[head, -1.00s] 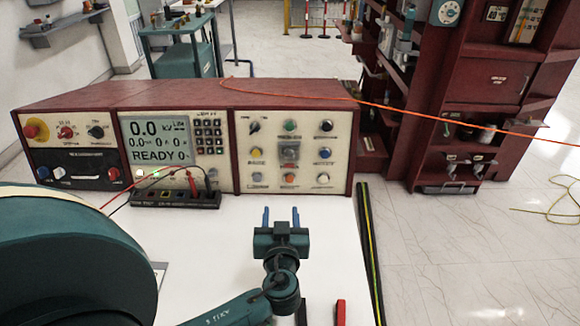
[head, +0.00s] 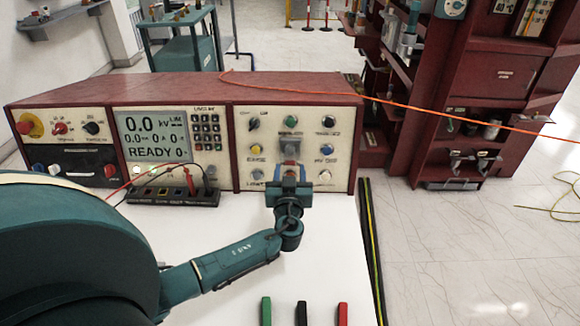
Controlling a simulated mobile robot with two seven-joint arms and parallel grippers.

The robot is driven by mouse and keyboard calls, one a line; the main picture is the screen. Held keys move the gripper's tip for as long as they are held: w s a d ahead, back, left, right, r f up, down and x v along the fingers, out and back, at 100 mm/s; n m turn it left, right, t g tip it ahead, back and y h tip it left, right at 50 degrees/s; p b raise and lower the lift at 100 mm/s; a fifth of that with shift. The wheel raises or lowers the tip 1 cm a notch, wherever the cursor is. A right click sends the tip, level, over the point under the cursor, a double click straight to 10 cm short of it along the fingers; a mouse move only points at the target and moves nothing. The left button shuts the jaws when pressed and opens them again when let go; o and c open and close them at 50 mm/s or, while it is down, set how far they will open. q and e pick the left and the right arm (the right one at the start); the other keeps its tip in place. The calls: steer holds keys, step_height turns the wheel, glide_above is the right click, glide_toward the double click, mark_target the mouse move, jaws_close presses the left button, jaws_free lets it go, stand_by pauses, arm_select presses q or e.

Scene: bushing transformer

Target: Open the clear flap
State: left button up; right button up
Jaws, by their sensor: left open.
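The panel's right section carries a small greyish square cover, seemingly the clear flap (head: 291,136), in the middle of its knobs and buttons. It sits just below a green button, and my gripper hides its lower part. My left gripper (head: 290,168) is open in front of the panel, its two blue fingers pointing at it on either side of the cover's lower area. I cannot tell whether the fingers touch the cover. My right gripper is out of view.
The red control console (head: 180,90) stands on a white table (head: 230,220). A black socket strip (head: 172,195) with red and black leads lies before it. Green, black and red sticks lie at the front edge. An orange cable (head: 440,108) crosses to the right.

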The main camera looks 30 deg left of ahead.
arm_select(q)
steer(key=shift+x, duration=0.75)
steer(key=shift+c, duration=0.4)
steer(key=c, duration=0.9)
